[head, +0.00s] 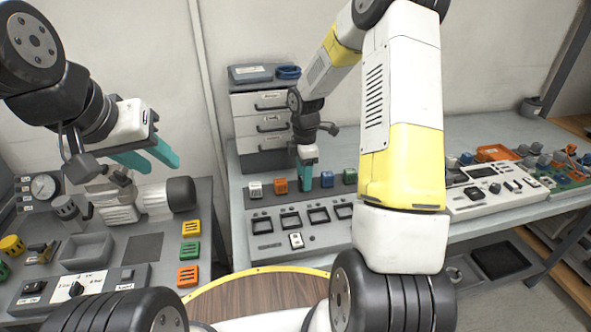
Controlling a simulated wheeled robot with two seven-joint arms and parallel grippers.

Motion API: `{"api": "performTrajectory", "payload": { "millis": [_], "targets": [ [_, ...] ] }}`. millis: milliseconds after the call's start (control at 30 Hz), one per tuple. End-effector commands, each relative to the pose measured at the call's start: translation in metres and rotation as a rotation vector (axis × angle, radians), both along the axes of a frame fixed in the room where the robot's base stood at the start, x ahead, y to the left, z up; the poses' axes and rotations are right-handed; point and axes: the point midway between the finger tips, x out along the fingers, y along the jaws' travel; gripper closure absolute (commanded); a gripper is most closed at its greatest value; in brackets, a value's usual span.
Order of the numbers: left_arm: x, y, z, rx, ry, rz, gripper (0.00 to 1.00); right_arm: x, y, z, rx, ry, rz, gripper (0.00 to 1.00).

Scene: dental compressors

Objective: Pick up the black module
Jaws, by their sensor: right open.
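A row of small modules stands at the back of a grey panel (300,232) on the middle bench: white (255,190), orange (281,186), blue (327,179) and green (350,177). My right gripper (307,184) points down into this row, between the orange and blue modules, with its teal fingers low. I cannot make out the black module clearly; the spot at the fingers is largely covered by them. My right gripper is open. My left gripper (148,161) is open and empty, held above the left bench with its teal fingers pointing right.
The panel has several framed slots, with a white switch piece (296,240) in front. A drawer unit (262,118) stands behind the row. The left bench holds a gauge (44,186), a grey tray (87,251) and coloured blocks (189,250). A white console (490,192) is at right.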

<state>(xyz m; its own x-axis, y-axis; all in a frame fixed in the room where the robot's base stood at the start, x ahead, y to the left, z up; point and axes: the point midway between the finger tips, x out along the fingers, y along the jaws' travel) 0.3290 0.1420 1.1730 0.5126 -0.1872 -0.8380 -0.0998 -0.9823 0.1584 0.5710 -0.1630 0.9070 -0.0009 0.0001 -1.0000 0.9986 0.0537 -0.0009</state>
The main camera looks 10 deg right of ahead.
Motion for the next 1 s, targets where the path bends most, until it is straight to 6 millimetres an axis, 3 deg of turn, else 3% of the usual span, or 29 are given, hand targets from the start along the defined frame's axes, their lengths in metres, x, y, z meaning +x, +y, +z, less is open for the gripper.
{"api": "performTrajectory", "payload": {
  "millis": [100,333,600,1000],
  "targets": [
    [0.0000,0.0000,0.0000,0.000,0.000,0.000,0.64,-0.0004,0.0008,-0.0100,0.000,0.001,0.001,0.47],
    [0.0000,0.0000,0.0000,0.000,0.000,0.000,0.64,0.0000,0.0005,-0.0109,0.000,-0.001,0.001,0.47],
    [0.0000,0.0000,0.0000,0.000,0.000,0.000,0.64,0.0000,0.0004,-0.0107,0.000,-0.001,0.001,0.98],
    [0.0000,0.0000,0.0000,0.000,0.000,0.000,0.64,0.0003,0.0003,-0.0077,0.000,-0.002,0.000,1.00]
  ]
}}
